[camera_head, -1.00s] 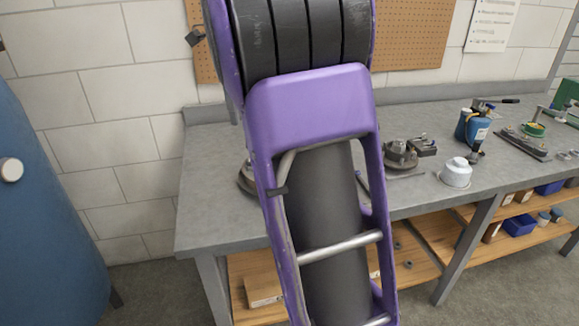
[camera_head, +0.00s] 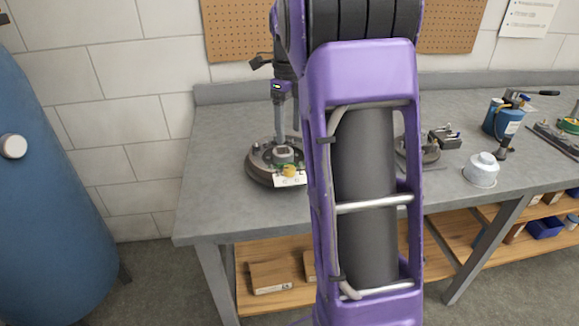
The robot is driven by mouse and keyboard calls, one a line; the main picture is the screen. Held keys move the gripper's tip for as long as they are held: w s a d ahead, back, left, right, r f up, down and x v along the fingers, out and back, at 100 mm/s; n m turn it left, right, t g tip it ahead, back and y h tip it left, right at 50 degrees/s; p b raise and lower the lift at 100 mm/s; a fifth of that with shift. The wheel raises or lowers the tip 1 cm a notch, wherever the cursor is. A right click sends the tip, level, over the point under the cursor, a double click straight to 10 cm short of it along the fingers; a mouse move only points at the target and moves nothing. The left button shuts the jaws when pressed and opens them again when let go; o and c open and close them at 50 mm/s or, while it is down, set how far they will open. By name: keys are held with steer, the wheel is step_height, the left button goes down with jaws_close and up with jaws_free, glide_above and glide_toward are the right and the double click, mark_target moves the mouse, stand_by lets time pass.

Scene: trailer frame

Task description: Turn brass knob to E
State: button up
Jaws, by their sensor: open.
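A small brass knob (camera_head: 289,171) sits at the front of a round dark fixture (camera_head: 258,172) on the workbench. A white plate (camera_head: 290,181) with small marks is at the knob; its letters are too small to read, so I cannot tell where the knob points. My gripper (camera_head: 284,153) hangs downward over the fixture, just behind and above the knob in the picture. It is open. The fingertips are small here, and I cannot tell whether they touch anything. My purple arm link hides the fixture's right surroundings.
The grey workbench (camera_head: 215,150) has clear room left of the fixture. A metal clamp-like part (camera_head: 445,137), a white canister (camera_head: 481,170) and a blue bottle (camera_head: 503,122) stand to the right. A blue tank (camera_head: 45,190) is at far left. Boxes lie on the lower shelf.

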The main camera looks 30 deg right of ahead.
mark_target(289, 168)
step_height(289, 168, down, 11)
steer(key=shift+r+b, duration=0.1)
steer(key=shift+b, duration=0.85)
jaws_close()
